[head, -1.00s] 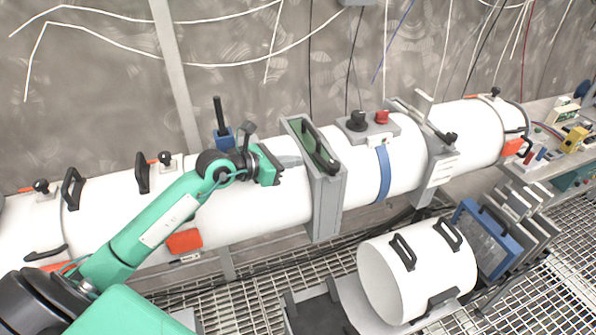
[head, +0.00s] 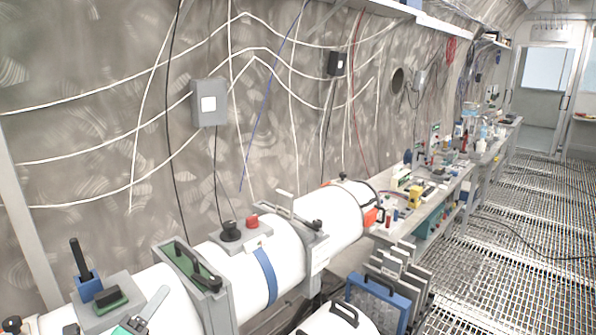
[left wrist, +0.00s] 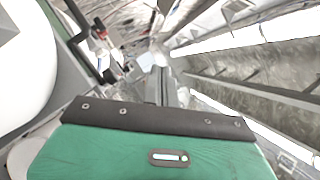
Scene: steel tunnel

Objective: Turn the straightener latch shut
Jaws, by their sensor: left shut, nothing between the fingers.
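The white tube (head: 290,262) runs from bottom left towards the middle in the head view. A grey fitting (head: 112,312) with a blue block, a black upright handle and a green-and-black handle sits on it at lower left. A pale grey flat lever (head: 155,303) slants beside the fitting; I take it for the straightener latch but cannot be sure. My left gripper (head: 130,327) is only partly in view at the bottom edge, shut and empty, close to the lever's lower end. I cannot tell whether they touch. The left wrist view shows my green gripper housing in front.
A grey frame with a green panel (head: 192,268) stands across the tube just right of the lever. Further along are a black knob with a red button (head: 252,222) and a grey clamp (head: 318,240). Upright framed panels (head: 378,300) stand at lower right. A grated walkway (head: 500,260) lies open.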

